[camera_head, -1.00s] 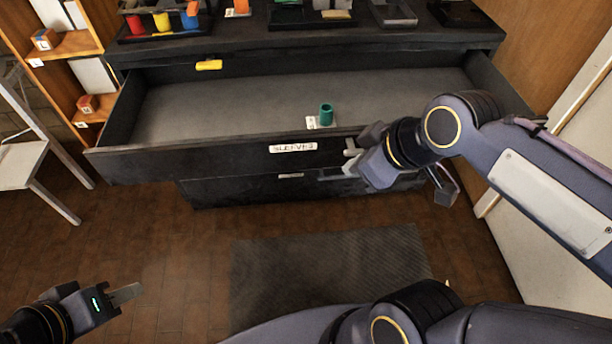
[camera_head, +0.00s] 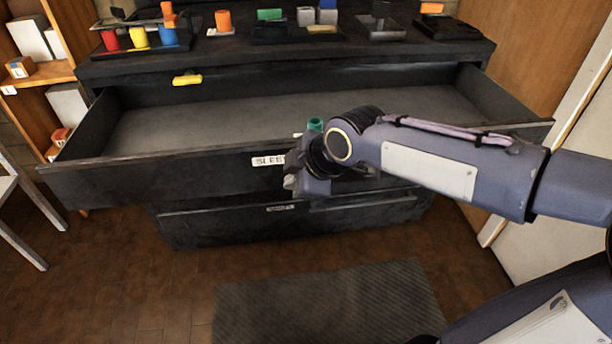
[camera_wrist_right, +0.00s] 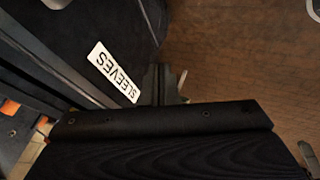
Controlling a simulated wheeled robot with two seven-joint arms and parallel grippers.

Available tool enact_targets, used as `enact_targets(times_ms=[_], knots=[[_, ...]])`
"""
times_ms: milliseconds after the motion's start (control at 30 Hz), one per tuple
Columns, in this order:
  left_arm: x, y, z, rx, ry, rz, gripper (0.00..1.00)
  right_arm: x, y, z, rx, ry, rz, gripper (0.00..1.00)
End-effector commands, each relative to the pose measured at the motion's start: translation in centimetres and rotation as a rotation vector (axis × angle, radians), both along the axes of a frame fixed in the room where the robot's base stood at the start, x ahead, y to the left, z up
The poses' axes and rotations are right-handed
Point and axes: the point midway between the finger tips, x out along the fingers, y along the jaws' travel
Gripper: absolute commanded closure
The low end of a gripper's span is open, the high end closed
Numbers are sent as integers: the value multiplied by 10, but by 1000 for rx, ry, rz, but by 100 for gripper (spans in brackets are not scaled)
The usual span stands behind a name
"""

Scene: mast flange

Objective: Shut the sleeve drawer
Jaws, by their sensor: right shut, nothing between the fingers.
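The sleeve drawer (camera_head: 110,183) is a wide dark drawer pulled out of the cabinet, with a white label (camera_head: 268,160) on its front. The label reads "SLEEVES" in the right wrist view (camera_wrist_right: 113,72). A green sleeve (camera_head: 315,125) stands inside, close behind the drawer front, partly hidden by my right arm. My right gripper (camera_head: 292,184) is shut and empty at the drawer front, just right of the label; in the right wrist view its fingers (camera_wrist_right: 161,84) are beside the label. I cannot tell whether they touch the front. My left gripper is out of view.
The cabinet top (camera_head: 230,55) holds coloured cups and small trays. A lower drawer (camera_head: 220,222) is below. A wooden shelf (camera_head: 40,75) and white chair (camera_head: 20,215) stand left. A mat (camera_head: 330,305) lies on open floor.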

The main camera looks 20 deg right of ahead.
Motion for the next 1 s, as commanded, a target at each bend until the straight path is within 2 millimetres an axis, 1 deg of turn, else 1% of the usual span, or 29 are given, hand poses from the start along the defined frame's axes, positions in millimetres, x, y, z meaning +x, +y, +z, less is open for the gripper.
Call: enact_targets(times_ms=[33,67,133,300,433,833,933,1000], knots=[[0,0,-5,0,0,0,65,6,2,-9,2,3,0,100],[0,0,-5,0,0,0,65,13,-1,-6,2,1,-2,100],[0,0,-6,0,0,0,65,23,-4,-5,1,0,-3,100],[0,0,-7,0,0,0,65,38,-7,-4,2,1,-2,100],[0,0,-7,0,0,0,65,41,-8,-3,1,1,-2,100],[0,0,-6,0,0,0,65,43,-9,-3,1,1,-2,100],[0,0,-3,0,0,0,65,50,-11,-2,1,1,-4,100],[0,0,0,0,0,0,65,58,-13,-2,2,2,-3,100]])
